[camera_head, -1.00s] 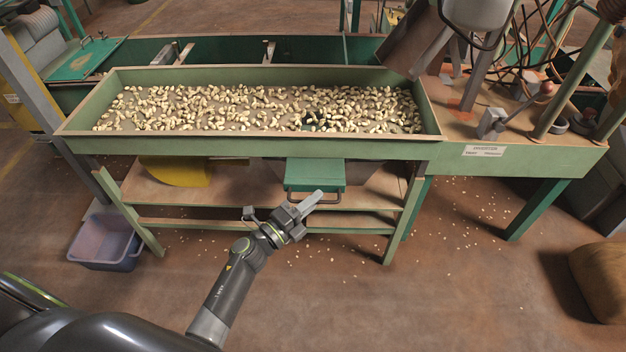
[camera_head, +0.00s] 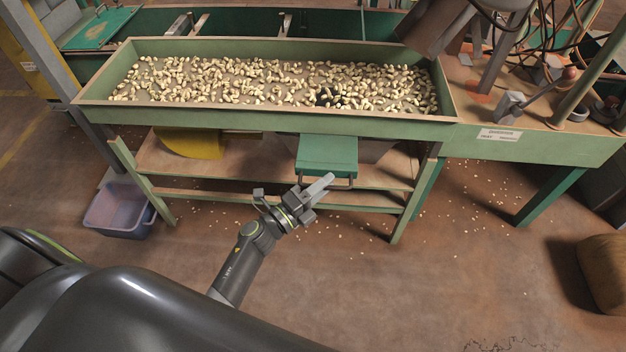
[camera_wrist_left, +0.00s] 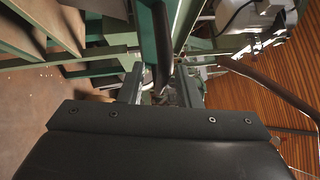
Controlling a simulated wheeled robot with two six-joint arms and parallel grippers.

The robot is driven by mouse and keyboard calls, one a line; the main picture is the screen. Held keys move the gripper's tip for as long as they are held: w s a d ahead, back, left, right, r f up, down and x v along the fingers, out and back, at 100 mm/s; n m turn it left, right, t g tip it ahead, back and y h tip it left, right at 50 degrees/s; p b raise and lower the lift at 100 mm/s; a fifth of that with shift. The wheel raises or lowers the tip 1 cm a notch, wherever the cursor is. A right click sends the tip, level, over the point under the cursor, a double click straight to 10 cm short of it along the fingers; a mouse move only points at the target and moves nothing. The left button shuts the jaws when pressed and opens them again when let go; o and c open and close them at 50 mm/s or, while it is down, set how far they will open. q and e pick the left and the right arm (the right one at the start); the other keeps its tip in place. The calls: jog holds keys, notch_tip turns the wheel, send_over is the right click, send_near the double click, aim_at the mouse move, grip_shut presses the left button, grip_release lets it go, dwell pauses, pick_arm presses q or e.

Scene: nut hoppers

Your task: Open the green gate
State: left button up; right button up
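The green gate (camera_head: 327,153) is a small green box-like flap under the front of the nut hopper, with a dark bar handle (camera_head: 343,186) along its lower front. My left gripper (camera_head: 317,187) is at the handle, just below the gate's front edge. In the left wrist view, its two fingers (camera_wrist_left: 157,88) stand apart, with a dark bar (camera_wrist_left: 162,40), apparently the handle, beyond or between them. A green edge, seemingly the gate, shows beside the bar. I cannot tell whether the fingers touch the bar. My right gripper is out of view.
The long green hopper tray (camera_head: 270,118) full of nuts is above the gate. A wooden shelf (camera_head: 235,177) lies beneath, with a yellow chute (camera_head: 190,143) to the left. A bluish bin (camera_head: 120,210) stands on the floor at left. The floor in front is mostly clear, with scattered nuts.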

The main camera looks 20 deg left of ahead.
pick_arm(q)
jog(key=b+v, duration=0.1)
jog(key=v, duration=1.6)
jog(key=shift+s+a, duration=0.15)
jog(key=shift+a, duration=0.05)
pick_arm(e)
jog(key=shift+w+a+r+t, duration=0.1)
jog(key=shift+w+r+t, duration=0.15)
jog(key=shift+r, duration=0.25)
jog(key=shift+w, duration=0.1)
